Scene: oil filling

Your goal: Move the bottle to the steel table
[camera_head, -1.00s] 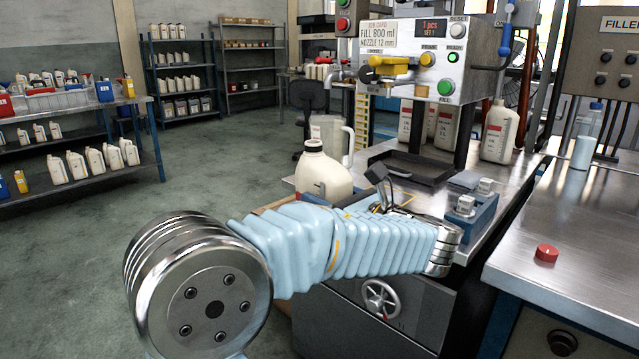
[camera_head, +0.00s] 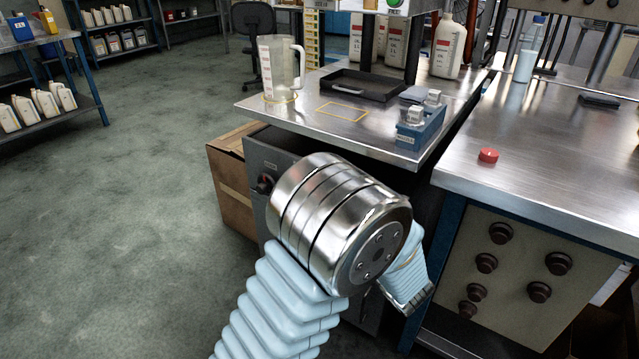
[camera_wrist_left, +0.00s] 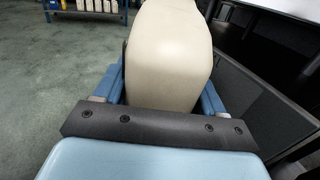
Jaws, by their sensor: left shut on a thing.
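A cream bottle (camera_wrist_left: 168,60) fills the upper middle of the left wrist view. My left gripper (camera_wrist_left: 163,88) is shut on it, with blue fingers on both sides. A steel table (camera_head: 545,145) with blue legs stands on the right. A red cap (camera_head: 488,155) lies on its top near the left edge. My right gripper is not in view.
The filling bench (camera_head: 375,135) stands left of the steel table with a clear jug (camera_head: 279,70), a black tray (camera_head: 360,85) and a blue block holder (camera_head: 420,128) on it. A cardboard box (camera_head: 230,180) is beside the bench. The floor at left is free.

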